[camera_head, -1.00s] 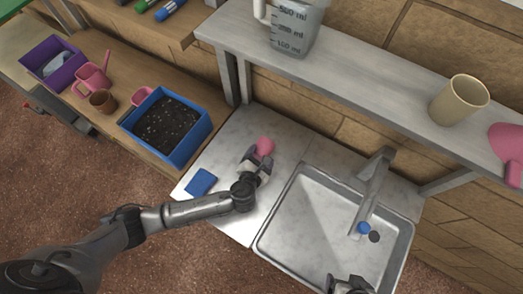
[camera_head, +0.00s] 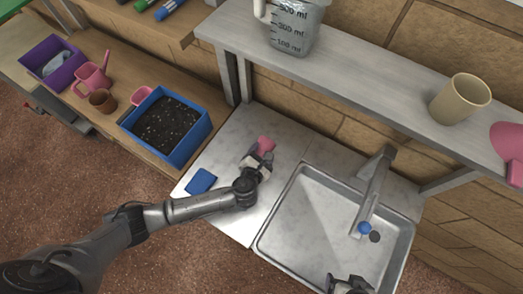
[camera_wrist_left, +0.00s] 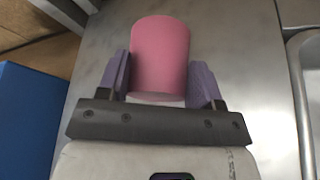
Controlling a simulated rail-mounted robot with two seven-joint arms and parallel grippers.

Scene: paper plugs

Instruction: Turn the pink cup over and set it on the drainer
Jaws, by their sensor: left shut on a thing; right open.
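The pink cup (camera_head: 266,144) is between the fingers of my left gripper (camera_head: 259,156), above the grey metal drainer surface (camera_head: 226,218) left of the sink. In the left wrist view the cup (camera_wrist_left: 160,58) fills the space between the two purple fingers of the gripper (camera_wrist_left: 162,82), which is shut on its sides. Its plain pink side shows there. Its open mouth is not visible, and I cannot tell whether it touches the surface. My right gripper (camera_head: 349,284) is open at the bottom edge of the head view, over the sink's front, partly cut off.
The sink (camera_head: 310,225) with its faucet (camera_head: 374,185) lies right of the drainer. A blue sponge (camera_head: 201,181) lies on the drainer's left. A blue soil box (camera_head: 190,144) stands to the left. A shelf (camera_head: 365,75) overhangs the back, holding a beige cup (camera_head: 459,100).

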